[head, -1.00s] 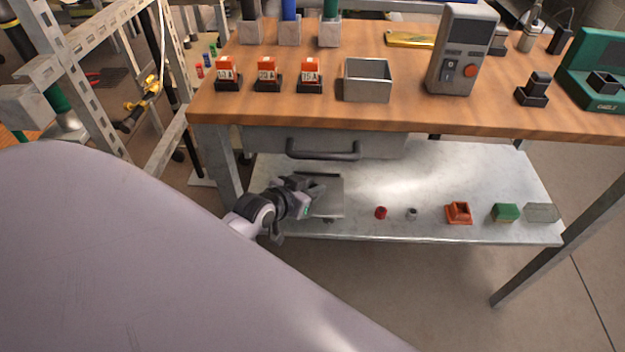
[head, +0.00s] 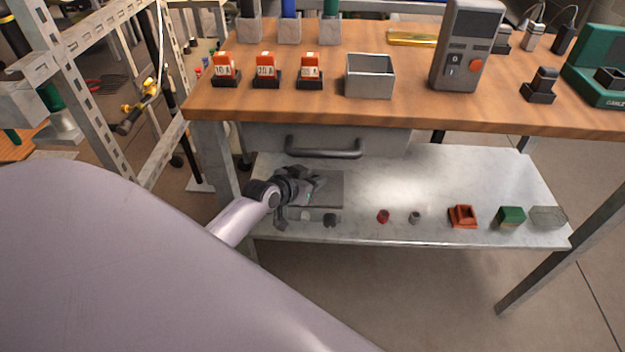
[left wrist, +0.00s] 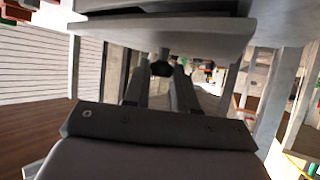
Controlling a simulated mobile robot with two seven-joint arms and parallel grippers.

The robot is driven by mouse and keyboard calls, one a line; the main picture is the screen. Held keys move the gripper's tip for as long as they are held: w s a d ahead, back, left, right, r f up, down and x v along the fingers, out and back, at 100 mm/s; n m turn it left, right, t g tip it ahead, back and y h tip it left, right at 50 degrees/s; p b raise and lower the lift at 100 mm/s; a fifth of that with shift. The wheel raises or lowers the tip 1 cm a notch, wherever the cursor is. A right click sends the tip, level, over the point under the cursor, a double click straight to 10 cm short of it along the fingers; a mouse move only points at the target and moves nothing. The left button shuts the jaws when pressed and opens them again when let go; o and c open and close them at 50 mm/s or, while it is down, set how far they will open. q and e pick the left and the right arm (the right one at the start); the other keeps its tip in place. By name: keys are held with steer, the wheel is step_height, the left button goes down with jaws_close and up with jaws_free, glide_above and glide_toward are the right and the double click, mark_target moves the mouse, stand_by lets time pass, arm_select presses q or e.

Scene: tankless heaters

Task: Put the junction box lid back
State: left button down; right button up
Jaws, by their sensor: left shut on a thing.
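The junction box looks to be the open grey metal box (head: 370,88) on the wooden bench top, with its top uncovered. The lid looks to be a flat grey plate (head: 330,196) at the lower shelf's left part. My left gripper (head: 308,185) is shut on this plate at its left side. Whether the plate touches the shelf is unclear. In the left wrist view the fingers (left wrist: 155,88) reach away below a pale grey slab (left wrist: 160,35); I cannot tell whether it is the lid. My right gripper is not in view.
The bench top (head: 300,107) and a drawer with a handle (head: 325,148) overhang the lower shelf (head: 400,175). Small parts lie along the shelf front, including a red one (head: 383,217), an orange one (head: 463,216) and a green block (head: 511,216). A grey meter (head: 467,50) stands right of the box.

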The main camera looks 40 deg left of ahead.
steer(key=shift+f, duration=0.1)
arm_select(q)
steer(key=shift+f+b, duration=0.35)
steer(key=shift+f, duration=0.1)
steer(key=c, duration=1.1)
jaws_free()
steer(key=shift+o, duration=1)
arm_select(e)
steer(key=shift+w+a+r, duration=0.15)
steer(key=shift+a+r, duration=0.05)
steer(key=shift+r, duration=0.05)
arm_select(q)
steer(key=shift+r, duration=0.3)
steer(key=p+v, duration=0.4)
steer(key=v, duration=0.7)
steer(key=s+d+f+m+g+h, duration=0.1)
steer(key=s+d+f+g+h, duration=0.1)
steer(key=s+d, duration=1.2)
steer(key=shift+s+d+f+m+p, duration=0.35)
steer(key=shift+d+f, duration=0.35)
steer(key=shift+d, duration=0.5)
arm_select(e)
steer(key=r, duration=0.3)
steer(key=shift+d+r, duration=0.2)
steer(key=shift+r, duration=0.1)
